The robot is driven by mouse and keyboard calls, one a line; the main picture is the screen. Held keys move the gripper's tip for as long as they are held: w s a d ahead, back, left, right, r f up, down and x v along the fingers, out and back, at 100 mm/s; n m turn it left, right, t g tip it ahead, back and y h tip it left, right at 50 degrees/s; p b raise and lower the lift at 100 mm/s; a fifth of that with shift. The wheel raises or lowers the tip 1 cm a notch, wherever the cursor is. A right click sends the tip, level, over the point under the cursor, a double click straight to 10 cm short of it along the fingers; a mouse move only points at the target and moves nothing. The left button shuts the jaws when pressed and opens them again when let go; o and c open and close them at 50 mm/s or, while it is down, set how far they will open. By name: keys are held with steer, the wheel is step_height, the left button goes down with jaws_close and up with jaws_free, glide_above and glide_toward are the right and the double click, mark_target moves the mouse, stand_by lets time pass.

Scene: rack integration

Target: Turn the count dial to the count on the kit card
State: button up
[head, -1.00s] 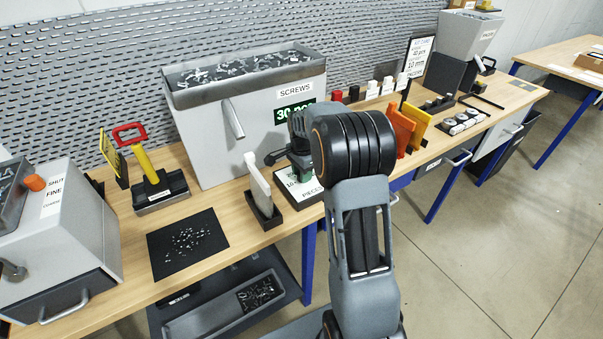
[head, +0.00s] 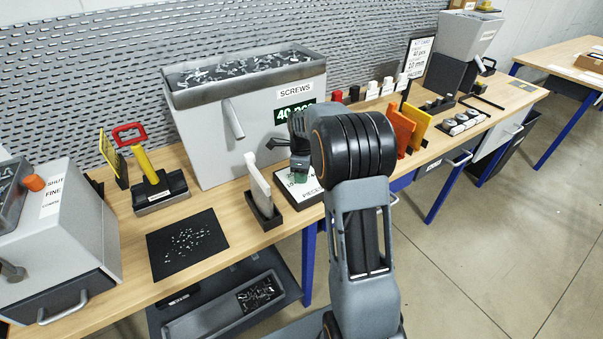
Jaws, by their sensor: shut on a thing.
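The count dial's white face (head: 312,196), marked PIECES, lies on the bench in front of the screws dispenser. My gripper (head: 300,172) points down over it and is shut on the dial's knob, which it mostly hides. The dispenser's green display (head: 295,112) reads 40 pcs, its right end partly covered by my arm. The kit card (head: 418,62) stands upright at the back right and shows 40 pcs and 10 mm; its other lines are too small to read.
The screws dispenser (head: 235,140) stands behind the dial. A white paddle in a black holder (head: 264,220) is just left of it. Orange (head: 402,130) and yellow (head: 418,130) plates stand to the right. A black mat (head: 170,268) with loose screws lies at left.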

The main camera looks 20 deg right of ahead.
steer(key=shift+m, duration=0.4)
steer(key=o, duration=0.9)
step_height(320, 180, up, 14)
steer(key=shift+f, duration=0.1)
stand_by(0.4)
stand_by(0.4)
